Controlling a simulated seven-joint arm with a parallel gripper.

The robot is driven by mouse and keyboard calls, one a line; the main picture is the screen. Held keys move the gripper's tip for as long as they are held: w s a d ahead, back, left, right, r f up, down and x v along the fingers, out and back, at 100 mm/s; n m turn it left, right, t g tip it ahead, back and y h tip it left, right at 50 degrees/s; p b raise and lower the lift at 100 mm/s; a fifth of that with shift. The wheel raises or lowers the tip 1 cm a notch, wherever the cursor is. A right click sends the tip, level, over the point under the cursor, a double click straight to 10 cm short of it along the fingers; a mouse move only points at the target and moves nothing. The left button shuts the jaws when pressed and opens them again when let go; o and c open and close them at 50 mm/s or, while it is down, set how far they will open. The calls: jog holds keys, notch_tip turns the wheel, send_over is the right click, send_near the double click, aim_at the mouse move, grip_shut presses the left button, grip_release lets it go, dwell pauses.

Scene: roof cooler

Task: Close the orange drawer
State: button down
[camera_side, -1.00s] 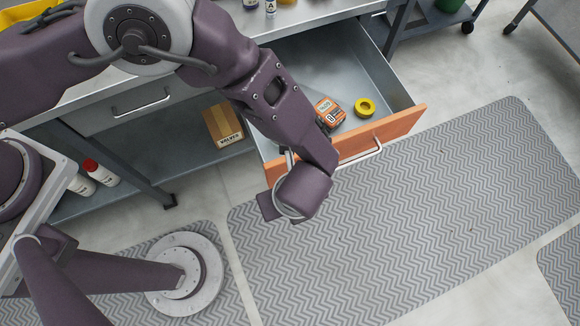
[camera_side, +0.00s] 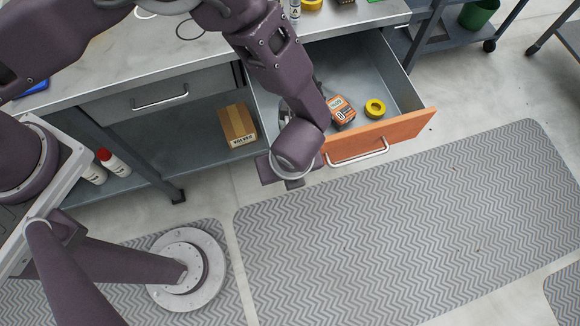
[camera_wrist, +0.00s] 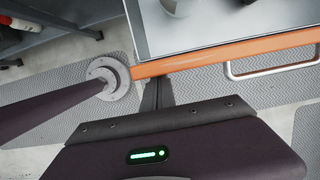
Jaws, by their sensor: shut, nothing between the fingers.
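The orange drawer (camera_side: 400,129) stands pulled out from the bench, with a silver bar handle (camera_side: 358,157) on its front. In the wrist view the orange front (camera_wrist: 225,53) runs across the top, with its handle (camera_wrist: 272,71) at right. My gripper (camera_side: 292,182) is outside the drawer, at the left part of the front, which my arm partly hides. In the wrist view my gripper's fingers (camera_wrist: 157,85) are together and empty, and their tips overlap the front's lower edge near its left end. I cannot tell whether they touch it.
Inside the drawer lie an orange tape measure (camera_side: 341,110) and a yellow tape roll (camera_side: 375,108). A cardboard box (camera_side: 238,124) and white bottles (camera_side: 113,162) are on the lower shelf at left. A closed grey drawer (camera_side: 158,100) is left. The matted floor (camera_side: 430,220) ahead is clear.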

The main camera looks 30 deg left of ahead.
jog(key=w+a, duration=1.7)
jog(key=shift+w+a, duration=0.15)
